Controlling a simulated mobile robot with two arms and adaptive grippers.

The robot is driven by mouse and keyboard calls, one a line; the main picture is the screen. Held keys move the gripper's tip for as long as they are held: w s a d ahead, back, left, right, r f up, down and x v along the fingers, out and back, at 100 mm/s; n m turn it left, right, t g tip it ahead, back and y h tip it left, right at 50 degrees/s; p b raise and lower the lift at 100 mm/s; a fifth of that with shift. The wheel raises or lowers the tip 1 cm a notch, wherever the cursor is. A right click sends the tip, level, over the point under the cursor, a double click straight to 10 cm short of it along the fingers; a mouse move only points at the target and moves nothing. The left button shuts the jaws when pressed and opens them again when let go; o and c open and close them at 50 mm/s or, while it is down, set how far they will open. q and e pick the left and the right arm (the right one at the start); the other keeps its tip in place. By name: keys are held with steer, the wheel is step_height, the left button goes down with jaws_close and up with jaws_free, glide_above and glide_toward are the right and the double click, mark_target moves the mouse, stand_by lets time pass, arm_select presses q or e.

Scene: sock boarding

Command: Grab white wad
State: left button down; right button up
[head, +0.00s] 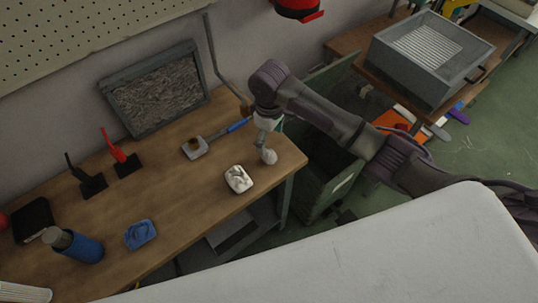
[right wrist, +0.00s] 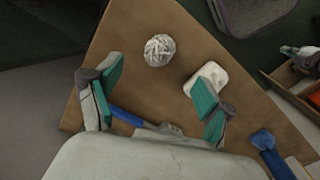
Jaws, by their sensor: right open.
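The white wad (head: 268,157) is a small crumpled ball on the wooden table near its right end. In the right wrist view the wad (right wrist: 159,50) lies on the bare table top, beyond and roughly between my fingertips. My right gripper (head: 267,136) points down just above the wad in the head view. In the right wrist view its teal-padded fingers (right wrist: 161,76) are spread apart with nothing between them. I cannot tell the exact height gap to the wad. My left gripper does not show.
A white dish with white contents (head: 238,180) stands close to the wad and beside one finger in the wrist view. A blue-handled tool (head: 238,125) lies behind. The table's right edge is close.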

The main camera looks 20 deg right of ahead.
mark_target(269, 152)
step_height(269, 152, down, 4)
steer(key=shift+r, duration=0.15)
steer(key=shift+f+p, duration=0.35)
steer(key=shift+f, duration=0.15)
step_height(269, 152, down, 4)
steer(key=shift+w+f+p, duration=0.1)
steer(key=shift+f+p, duration=0.15)
steer(key=shift+p, duration=0.2)
steer(key=c, duration=1)
